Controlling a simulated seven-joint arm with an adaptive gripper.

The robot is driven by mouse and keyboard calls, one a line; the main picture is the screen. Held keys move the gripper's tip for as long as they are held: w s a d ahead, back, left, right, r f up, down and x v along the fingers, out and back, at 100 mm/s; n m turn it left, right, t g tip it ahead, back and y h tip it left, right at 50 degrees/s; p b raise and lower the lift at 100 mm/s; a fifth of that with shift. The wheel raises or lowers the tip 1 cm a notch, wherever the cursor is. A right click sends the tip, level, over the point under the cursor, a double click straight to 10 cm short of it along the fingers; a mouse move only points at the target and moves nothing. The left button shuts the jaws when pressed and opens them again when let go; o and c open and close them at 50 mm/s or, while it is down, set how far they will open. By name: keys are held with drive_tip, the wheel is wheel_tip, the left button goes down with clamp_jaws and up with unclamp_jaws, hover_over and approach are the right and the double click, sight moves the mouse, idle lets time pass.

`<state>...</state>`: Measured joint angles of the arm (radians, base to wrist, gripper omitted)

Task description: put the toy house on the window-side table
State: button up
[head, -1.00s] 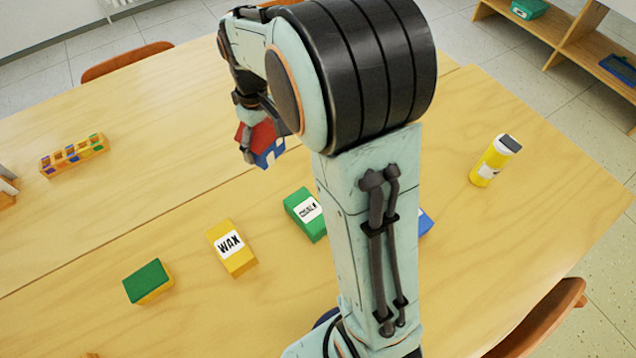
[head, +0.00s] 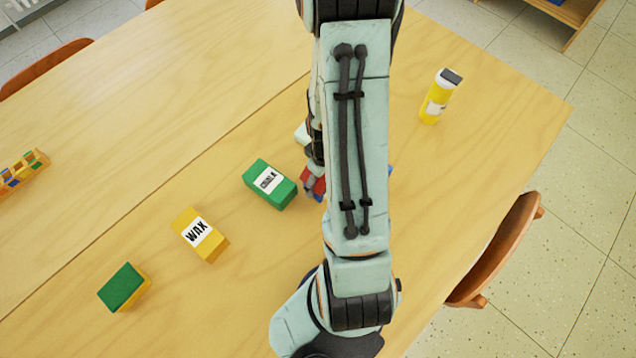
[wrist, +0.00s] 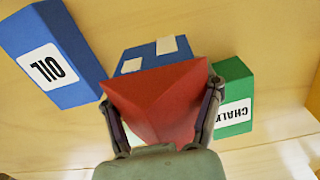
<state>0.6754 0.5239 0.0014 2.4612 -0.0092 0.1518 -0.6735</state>
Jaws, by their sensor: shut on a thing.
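The toy house has a red roof and a blue body with white patches. It fills the middle of the wrist view (wrist: 155,85), and a small part shows beside my arm in the head view (head: 319,184). My gripper (wrist: 160,98) is shut on it, one finger on each side of the roof. In the head view my gripper (head: 312,186) is mostly hidden behind my arm. The house is over the near table (head: 235,300), between the chalk and oil boxes; its height is unclear. A far table (head: 170,80) adjoins across a seam. No window shows, so I cannot tell which is window-side.
A green chalk box (head: 270,184) and a blue oil box (wrist: 55,55) flank the house. A yellow wax box (head: 200,234), a green-and-yellow block (head: 124,287) and a yellow bottle (head: 440,96) stand on the near table. The far table's middle is clear.

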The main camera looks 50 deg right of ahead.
drive_tip(key=shift+f, duration=1.65)
drive_tip(key=o, duration=1.2)
